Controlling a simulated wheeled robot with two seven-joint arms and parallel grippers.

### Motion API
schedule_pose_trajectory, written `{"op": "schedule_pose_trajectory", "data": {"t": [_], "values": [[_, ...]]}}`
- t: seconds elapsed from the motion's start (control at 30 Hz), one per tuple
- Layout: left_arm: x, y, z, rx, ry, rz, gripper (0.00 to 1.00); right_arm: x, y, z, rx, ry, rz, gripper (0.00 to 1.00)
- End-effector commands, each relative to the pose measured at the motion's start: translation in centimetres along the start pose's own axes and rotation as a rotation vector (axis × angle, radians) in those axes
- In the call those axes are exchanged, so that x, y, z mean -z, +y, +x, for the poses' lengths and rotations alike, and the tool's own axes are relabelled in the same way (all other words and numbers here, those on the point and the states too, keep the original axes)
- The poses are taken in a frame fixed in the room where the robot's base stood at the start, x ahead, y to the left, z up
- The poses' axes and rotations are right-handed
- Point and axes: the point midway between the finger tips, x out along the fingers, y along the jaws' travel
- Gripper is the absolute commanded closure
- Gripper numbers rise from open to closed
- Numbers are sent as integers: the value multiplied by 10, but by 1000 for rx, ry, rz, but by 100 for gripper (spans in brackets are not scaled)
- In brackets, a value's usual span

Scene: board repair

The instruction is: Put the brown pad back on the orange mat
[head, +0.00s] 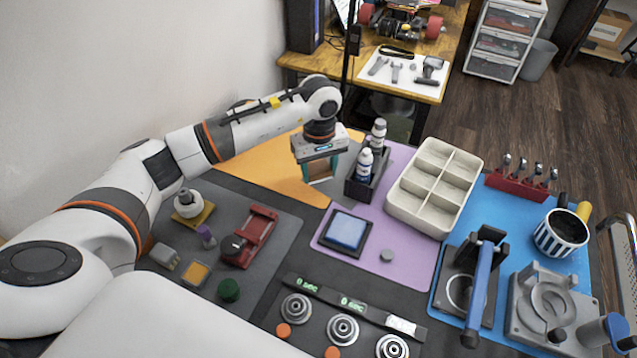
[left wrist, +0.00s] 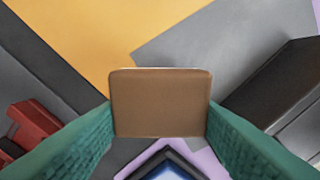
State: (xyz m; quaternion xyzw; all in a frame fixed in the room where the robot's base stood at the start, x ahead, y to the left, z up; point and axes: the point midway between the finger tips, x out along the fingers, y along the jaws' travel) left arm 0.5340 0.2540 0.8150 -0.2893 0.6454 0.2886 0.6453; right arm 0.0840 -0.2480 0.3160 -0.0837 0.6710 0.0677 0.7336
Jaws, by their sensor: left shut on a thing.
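The brown pad (left wrist: 160,102) is between the teal fingers of my left gripper (left wrist: 159,118), which is shut on its two sides in the left wrist view. In the head view my left gripper (head: 320,172) points down near the right part of the orange mat (head: 262,163), beside the black bottle holder. The orange mat also shows at the top of the left wrist view (left wrist: 95,35). I cannot tell the pad's exact height above the surface. My right gripper is not in view.
The black holder with white bottles (head: 365,172) stands close to the right of the gripper. A blue pad in a dark frame (head: 346,232) lies in front on the purple mat (head: 398,265). A cream divided tray (head: 412,210) is further right. The visible orange mat is bare.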

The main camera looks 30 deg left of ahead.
Motion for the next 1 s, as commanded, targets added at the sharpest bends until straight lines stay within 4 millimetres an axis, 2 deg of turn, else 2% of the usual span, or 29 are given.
{"op": "schedule_pose_trajectory", "data": {"t": [0.03, 0.2, 0.33, 0.6, 0.63, 0.73, 1.0], "values": [[1, 0, 15, -3, 3, 0, 66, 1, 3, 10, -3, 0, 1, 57], [1, 0, 39, -1, 2, -1, 66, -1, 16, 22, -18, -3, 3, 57], [0, 0, 37, 0, 0, 0, 66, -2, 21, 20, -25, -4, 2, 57], [0, 0, 42, -1, 0, 0, 66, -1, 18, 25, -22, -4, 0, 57], [0, 0, 40, -1, 0, -1, 43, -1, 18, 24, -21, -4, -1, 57], [0, 0, 40, -1, 0, -1, 26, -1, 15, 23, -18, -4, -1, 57], [0, 0, 39, -1, 0, -1, 26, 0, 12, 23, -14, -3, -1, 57]]}}
